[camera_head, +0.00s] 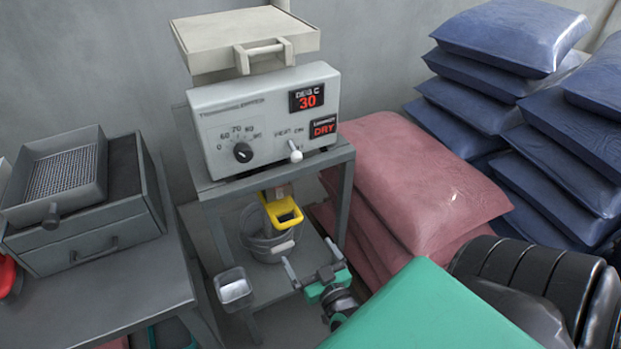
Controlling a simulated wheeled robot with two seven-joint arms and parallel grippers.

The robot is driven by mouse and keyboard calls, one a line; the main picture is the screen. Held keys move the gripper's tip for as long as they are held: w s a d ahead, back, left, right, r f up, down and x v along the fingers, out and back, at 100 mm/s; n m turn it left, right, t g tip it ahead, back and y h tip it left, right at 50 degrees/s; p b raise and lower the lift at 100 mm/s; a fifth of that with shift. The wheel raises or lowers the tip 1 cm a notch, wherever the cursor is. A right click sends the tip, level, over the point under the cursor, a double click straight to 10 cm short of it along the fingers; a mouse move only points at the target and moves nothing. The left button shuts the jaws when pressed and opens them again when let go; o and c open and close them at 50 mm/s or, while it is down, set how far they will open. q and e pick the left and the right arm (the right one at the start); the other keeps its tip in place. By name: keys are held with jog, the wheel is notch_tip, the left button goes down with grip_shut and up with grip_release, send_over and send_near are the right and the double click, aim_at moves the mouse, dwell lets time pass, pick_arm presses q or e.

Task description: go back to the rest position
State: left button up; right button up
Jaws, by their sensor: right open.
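My right gripper (311,259) is green and dark grey, low in the middle of the head view. Its two pale fingers are spread apart with nothing between them. It is in front of the grey stand, near a metal bucket (258,244) and below a yellow-rimmed chute (281,211); I cannot tell the exact gap. My green right arm part (430,312) fills the lower right and hides what is behind it. My left gripper is not in view.
A grey control box (265,125) reading 30 and DRY stands on a stand. A small grey cup (235,289) is low, left of the gripper. A table (125,290) with a grey drawer unit (85,235) is left. Pink sacks (425,185) and blue sacks (510,40) are stacked right.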

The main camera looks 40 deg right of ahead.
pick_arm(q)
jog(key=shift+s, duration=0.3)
pick_arm(e)
jog(key=shift+s, duration=0.1)
jog(key=s+a+f+n+g+y+p, duration=0.1)
jog(key=s+a+f+g, duration=0.15)
jog(key=f, duration=0.65)
jog(key=s+a+f+n+g+y+p, duration=0.1)
jog(key=s+a+f+g+y+p, duration=0.15)
jog(key=f, duration=0.65)
jog(key=s+a+f+n+g+y+p, duration=0.15)
jog(key=a+f, duration=0.25)
jog(key=f, duration=0.5)
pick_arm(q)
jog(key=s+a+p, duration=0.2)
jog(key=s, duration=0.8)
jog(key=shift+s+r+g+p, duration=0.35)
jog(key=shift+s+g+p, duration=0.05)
pick_arm(e)
jog(key=s+d+f+g, duration=0.1)
jog(key=s+f+g, duration=0.4)
jog(key=s, duration=0.9)
jog(key=s+d+f+n+g+h, duration=0.1)
jog(key=s+f+g, duration=0.4)
jog(key=s+f, duration=0.7)
jog(key=shift+s+d, duration=0.55)
jog(key=shift+s, duration=0.35)
jog(key=shift+f+n, duration=0.1)
jog(key=shift+n, duration=0.15)
